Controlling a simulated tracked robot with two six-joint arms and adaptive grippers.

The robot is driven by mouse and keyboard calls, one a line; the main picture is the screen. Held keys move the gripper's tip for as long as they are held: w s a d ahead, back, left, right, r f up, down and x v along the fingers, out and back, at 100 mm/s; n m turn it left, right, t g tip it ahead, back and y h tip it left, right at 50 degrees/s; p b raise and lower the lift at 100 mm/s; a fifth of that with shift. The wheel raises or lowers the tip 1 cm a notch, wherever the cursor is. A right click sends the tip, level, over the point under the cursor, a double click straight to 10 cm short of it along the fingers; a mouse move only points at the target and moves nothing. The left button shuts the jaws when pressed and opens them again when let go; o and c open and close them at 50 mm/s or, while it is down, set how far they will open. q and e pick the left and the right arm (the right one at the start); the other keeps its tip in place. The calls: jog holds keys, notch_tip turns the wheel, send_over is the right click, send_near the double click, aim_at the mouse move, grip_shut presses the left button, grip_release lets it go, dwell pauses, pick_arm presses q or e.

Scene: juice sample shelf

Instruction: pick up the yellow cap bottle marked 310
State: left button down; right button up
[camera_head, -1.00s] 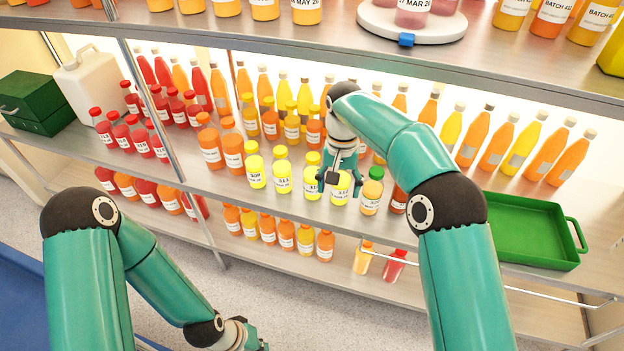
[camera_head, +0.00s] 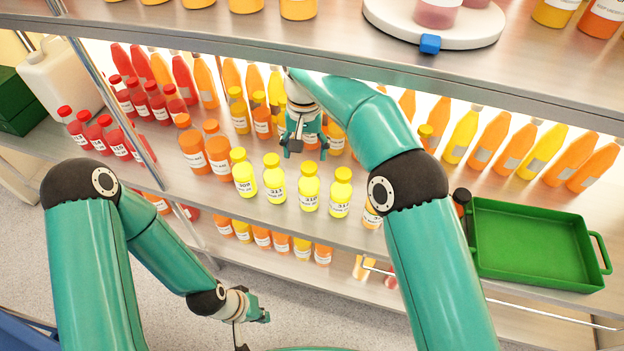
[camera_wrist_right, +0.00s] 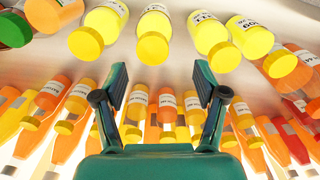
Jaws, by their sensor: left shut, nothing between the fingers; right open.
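Several yellow-cap bottles stand in a front row on the middle shelf. The third from the left in the head view (camera_head: 308,190) has a label that seems to read 310. It appears to be the upside-down bottle near the top middle of the right wrist view (camera_wrist_right: 154,32). My right gripper (camera_head: 304,146) is open and empty, just behind and above this row. In the right wrist view its two fingers (camera_wrist_right: 160,88) are spread apart, with the yellow caps beyond them. My left gripper (camera_head: 262,314) is shut and empty, low in front of the shelves.
Other yellow-cap bottles (camera_head: 245,174) (camera_head: 275,179) (camera_head: 340,194) stand close on both sides. Orange bottles (camera_head: 194,150) are to the left, and taller bottles line the back. A green tray (camera_head: 530,278) is at the right. The upper shelf edge (camera_head: 480,78) overhangs the arm.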

aim_at(310, 165)
jog(key=f, duration=0.4)
jog(key=d+f, duration=0.1)
jog(key=f, duration=0.1)
jog(key=shift+f+b, duration=0.15)
jog(key=shift+b, duration=0.2)
jog(key=shift+s+f, duration=0.2)
jog(key=shift+f, duration=2.3)
jog(key=c, duration=1.1)
